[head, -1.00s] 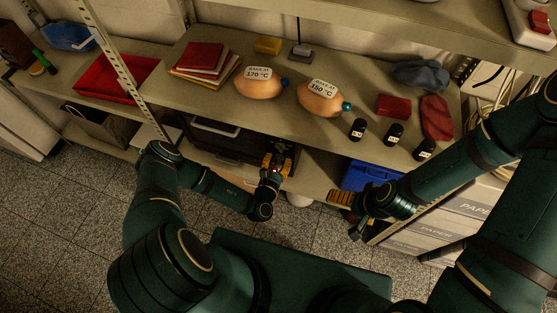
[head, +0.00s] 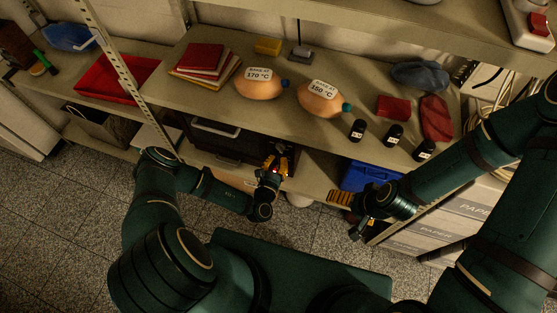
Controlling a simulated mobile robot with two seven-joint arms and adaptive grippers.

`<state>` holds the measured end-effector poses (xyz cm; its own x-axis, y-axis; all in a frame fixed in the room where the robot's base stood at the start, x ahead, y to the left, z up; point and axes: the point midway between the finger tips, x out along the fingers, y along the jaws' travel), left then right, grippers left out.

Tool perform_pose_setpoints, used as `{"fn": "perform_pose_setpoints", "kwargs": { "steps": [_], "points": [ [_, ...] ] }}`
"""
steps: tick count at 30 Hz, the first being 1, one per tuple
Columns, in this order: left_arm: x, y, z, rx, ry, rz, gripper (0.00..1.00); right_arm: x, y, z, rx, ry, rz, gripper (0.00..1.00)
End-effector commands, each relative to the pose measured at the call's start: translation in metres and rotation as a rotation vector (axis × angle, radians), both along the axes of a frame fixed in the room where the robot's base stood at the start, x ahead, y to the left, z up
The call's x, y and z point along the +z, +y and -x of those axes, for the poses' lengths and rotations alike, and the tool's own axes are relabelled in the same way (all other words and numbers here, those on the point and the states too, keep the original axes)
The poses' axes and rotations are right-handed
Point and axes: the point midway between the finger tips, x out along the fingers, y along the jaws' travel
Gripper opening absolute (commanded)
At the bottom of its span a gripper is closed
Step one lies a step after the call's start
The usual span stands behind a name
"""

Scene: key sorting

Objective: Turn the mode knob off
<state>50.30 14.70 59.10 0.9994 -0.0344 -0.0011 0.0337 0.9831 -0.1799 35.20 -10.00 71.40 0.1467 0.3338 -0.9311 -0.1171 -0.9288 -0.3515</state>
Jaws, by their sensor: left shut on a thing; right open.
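A dark oven-like box (head: 222,143) with a light handle stands on the lower shelf, under the shelf board. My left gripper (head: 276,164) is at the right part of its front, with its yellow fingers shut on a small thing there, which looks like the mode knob. The fingers hide most of the knob, so its pointer and markings cannot be read. My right gripper (head: 338,197) is open and empty, in front of the lower shelf near the blue bin, well away from the box.
The shelf above holds two orange flasks (head: 259,84) (head: 322,98) labelled 170 °C and 150 °C, several small black jars (head: 357,129), red books (head: 200,56) and red blocks (head: 393,107). A blue bin (head: 358,176) and paper boxes (head: 418,240) stand lower right. The shelf edge overhangs the box.

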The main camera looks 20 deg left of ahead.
Motion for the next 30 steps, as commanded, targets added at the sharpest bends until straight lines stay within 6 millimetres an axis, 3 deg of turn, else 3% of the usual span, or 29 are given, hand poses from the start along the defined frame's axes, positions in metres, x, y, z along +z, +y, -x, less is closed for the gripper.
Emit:
{"fn": "perform_pose_setpoints", "kwargs": {
  "steps": [30],
  "points": [
    [-0.0035,0.0080,-0.0022,0.002,0.025,0.954,0.00,-0.0013,0.0000,-0.0001,0.000,0.000,0.000,1.00]
  ]
}}
